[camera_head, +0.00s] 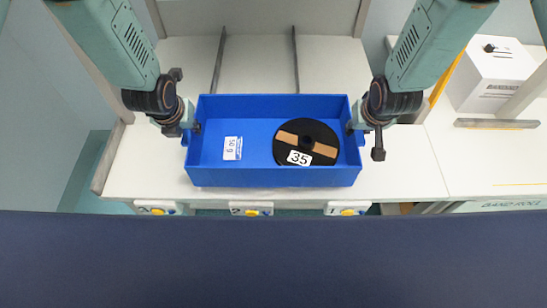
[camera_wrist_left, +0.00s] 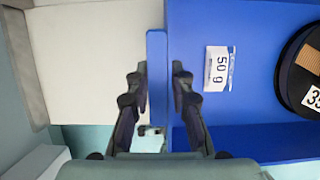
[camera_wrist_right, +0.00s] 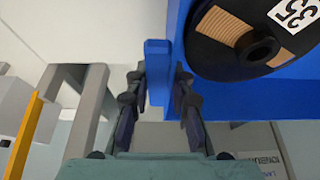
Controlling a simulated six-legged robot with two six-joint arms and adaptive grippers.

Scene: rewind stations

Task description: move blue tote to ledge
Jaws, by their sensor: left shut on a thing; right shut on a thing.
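The blue tote (camera_head: 275,178) is in the middle of the head view, over the white table, between my two grippers. Inside it lie a white "50 g" label (camera_head: 232,148) at the left and a black reel (camera_head: 317,132) marked 35 at the right. My left gripper (camera_head: 193,128) is shut on the tote's left wall, with one finger on each side of it in the left wrist view (camera_wrist_left: 157,90). My right gripper (camera_head: 358,128) is shut on the tote's right wall, which also shows between the fingers in the right wrist view (camera_wrist_right: 158,85). Whether the tote touches the table is unclear.
The white table (camera_head: 400,165) extends around the tote, with dark rails (camera_head: 296,62) behind it. Several numbered tags (camera_head: 251,209) line its front edge. A white box (camera_head: 492,78) stands at the right beside a yellow strip (camera_head: 446,78). The dark blue surface in front hides the lower view.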

